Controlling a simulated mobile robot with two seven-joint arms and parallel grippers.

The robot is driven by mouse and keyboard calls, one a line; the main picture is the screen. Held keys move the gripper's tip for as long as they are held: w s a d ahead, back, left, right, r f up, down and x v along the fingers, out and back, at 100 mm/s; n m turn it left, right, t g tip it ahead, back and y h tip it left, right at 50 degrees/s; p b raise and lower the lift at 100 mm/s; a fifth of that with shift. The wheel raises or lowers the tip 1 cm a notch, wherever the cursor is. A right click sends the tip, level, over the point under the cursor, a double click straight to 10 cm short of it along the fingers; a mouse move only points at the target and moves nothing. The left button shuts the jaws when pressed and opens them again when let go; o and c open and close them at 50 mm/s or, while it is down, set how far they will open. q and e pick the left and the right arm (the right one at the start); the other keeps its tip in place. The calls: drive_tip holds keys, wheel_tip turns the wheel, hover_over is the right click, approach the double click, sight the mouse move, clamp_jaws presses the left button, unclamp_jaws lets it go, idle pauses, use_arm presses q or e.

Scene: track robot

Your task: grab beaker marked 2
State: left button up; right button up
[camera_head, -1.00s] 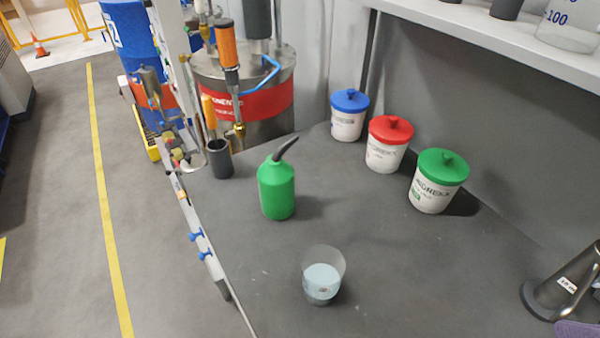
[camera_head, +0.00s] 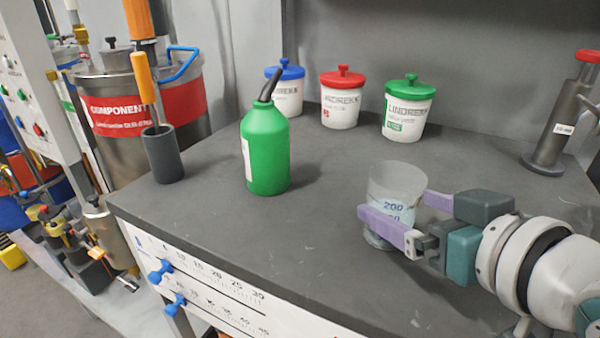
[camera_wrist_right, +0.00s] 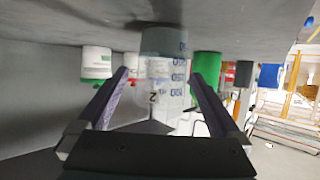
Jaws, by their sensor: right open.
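The clear beaker (camera_head: 397,185) stands upright on the grey bench, with bluish contents and "200" facing the head camera. The right wrist view, which is upside down, shows the beaker (camera_wrist_right: 163,70) with a "2" on its side. My right gripper (camera_head: 396,208) is open, with one purple finger passing in front of the beaker and the other on its far right side. In the wrist view the beaker appears between the two fingertips of the gripper (camera_wrist_right: 159,76). I cannot tell whether either finger touches it. My left gripper is out of view.
A green bottle (camera_head: 266,150) with a dark spout stands left of the beaker. Lidded tubs, blue (camera_head: 287,97), red (camera_head: 340,105) and green (camera_head: 407,115), line the back. A dark cup (camera_head: 163,155) is at left; a grey stand (camera_head: 553,140) is at right. The bench between is clear.

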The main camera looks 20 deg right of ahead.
drive_tip(key=b+x, duration=0.1)
drive_tip(key=x, duration=0.5)
drive_tip(key=shift+w, duration=0.1)
drive_tip(key=c, duration=1.3)
drive_tip(key=shift+c, duration=0.2)
drive_tip(key=shift+r, duration=0.15)
